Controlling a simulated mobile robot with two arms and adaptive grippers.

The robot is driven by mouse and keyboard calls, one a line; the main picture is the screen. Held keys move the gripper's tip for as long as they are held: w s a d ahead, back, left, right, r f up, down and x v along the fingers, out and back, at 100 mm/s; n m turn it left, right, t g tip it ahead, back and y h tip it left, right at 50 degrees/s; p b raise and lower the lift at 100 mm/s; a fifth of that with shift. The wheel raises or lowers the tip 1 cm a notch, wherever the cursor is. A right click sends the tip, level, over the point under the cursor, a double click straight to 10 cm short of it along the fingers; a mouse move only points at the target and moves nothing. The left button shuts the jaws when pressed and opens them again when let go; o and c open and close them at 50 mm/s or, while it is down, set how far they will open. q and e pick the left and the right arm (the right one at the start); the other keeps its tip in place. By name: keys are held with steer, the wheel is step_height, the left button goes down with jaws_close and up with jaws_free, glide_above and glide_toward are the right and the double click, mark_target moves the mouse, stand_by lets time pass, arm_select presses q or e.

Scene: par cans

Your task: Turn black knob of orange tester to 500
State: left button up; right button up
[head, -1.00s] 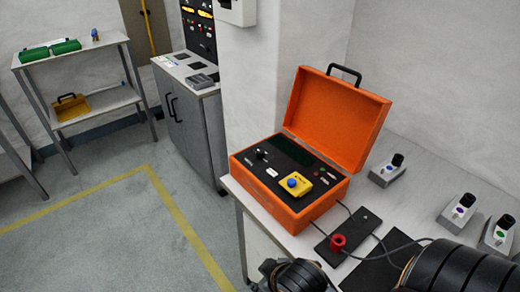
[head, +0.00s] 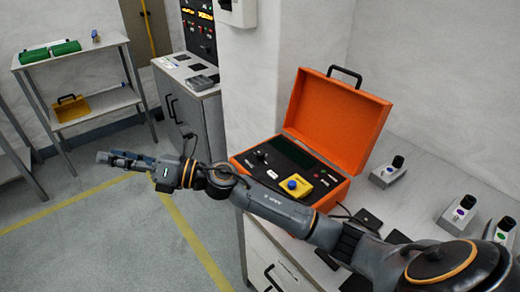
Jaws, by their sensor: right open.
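The orange tester (head: 338,117) is an open case on the table, its lid tilted up at the back. Its black knob (head: 261,155) shows on the left part of the dark panel. The knob's setting is too small to read. My right arm crosses in front of the tester and hides its lower front. My right gripper (head: 100,158) is open and empty over the floor, well left of the tester and apart from it. My left gripper is not in view.
A yellow block with a blue button (head: 296,185) sits on the panel right of the knob. Several grey devices with black tops, one of them here (head: 388,173), stand on the table at right. A grey cabinet (head: 190,110) and a shelf (head: 75,60) stand at left.

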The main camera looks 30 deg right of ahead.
step_height(320, 180, down, 3)
steer(key=w+n+g+h, duration=0.1)
steer(key=n+g, duration=0.5)
steer(key=n, duration=0.3)
steer(key=r+n+g+h, duration=0.1)
steer(key=n+g+h, duration=0.5)
steer(key=h, duration=1)
glide_above(260, 153)
step_height(260, 153, down, 13)
steer(key=shift+r+p, duration=0.1)
steer(key=shift+p, duration=0.3)
jaws_close()
